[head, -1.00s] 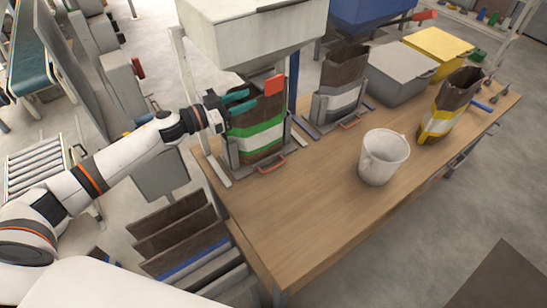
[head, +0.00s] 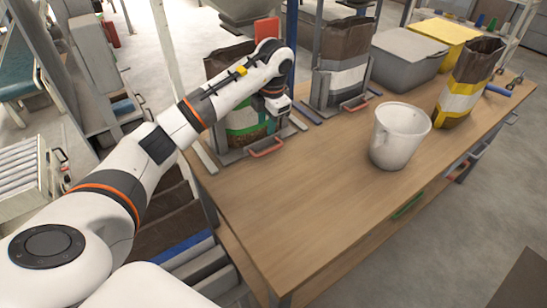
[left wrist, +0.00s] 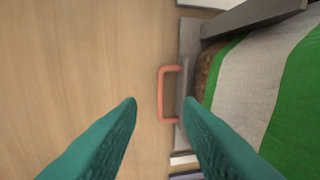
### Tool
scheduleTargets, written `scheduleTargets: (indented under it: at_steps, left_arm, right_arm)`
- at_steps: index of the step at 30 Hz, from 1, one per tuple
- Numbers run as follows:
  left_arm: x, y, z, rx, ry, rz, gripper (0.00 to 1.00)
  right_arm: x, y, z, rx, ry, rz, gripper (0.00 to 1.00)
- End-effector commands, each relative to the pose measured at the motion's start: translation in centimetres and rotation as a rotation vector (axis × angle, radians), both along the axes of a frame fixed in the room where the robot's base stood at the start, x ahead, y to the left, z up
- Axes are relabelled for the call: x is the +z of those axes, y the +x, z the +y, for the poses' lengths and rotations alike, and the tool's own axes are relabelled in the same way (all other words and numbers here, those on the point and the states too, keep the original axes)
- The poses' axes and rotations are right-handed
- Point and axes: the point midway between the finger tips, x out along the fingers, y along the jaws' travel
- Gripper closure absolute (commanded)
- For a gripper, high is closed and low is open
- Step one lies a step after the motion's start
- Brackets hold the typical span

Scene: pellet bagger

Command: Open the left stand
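The left stand (head: 232,156) is a grey frame on the table holding a brown bag with green and white bands (head: 243,122). A red handle (head: 266,147) sticks out at the front of its base. My left gripper (head: 271,126) is in front of the bag, above the handle, and its arm hides part of the bag. In the left wrist view, its teal fingers (left wrist: 159,104) are open and empty. The red handle (left wrist: 161,94) lies beyond the fingertips, in line with the gap, with the banded bag (left wrist: 251,80) to the right. My right gripper is not in view.
A second stand with a bag (head: 345,70) and its own red handle (head: 355,103) stands to the right. A white bucket (head: 398,140) and a yellow-banded bag (head: 465,92) are farther right. The table front (head: 270,220) is clear. A red paddle (head: 267,28) is above the left bag.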

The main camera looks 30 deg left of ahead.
Motion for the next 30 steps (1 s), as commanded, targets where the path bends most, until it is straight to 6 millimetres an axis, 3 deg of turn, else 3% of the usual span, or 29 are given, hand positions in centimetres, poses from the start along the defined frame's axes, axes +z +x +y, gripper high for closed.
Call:
scheduleTargets:
  at_steps: [5,18,24,30]
  left_arm:
    - [-1.7,0.0,0.4,-0.001,0.008,0.008,0.68]
    - [-9.8,0.5,1.7,-0.001,0.005,0.006,0.68]
    - [-11.4,0.7,2.0,0.0,0.006,0.003,0.68]
    - [-11.7,0.7,2.1,-0.001,0.006,0.002,0.68]
  right_arm:
    - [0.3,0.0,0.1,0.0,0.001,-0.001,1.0]
    - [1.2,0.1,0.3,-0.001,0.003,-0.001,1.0]
    - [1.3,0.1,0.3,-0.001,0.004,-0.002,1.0]
    - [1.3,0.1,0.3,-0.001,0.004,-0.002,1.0]
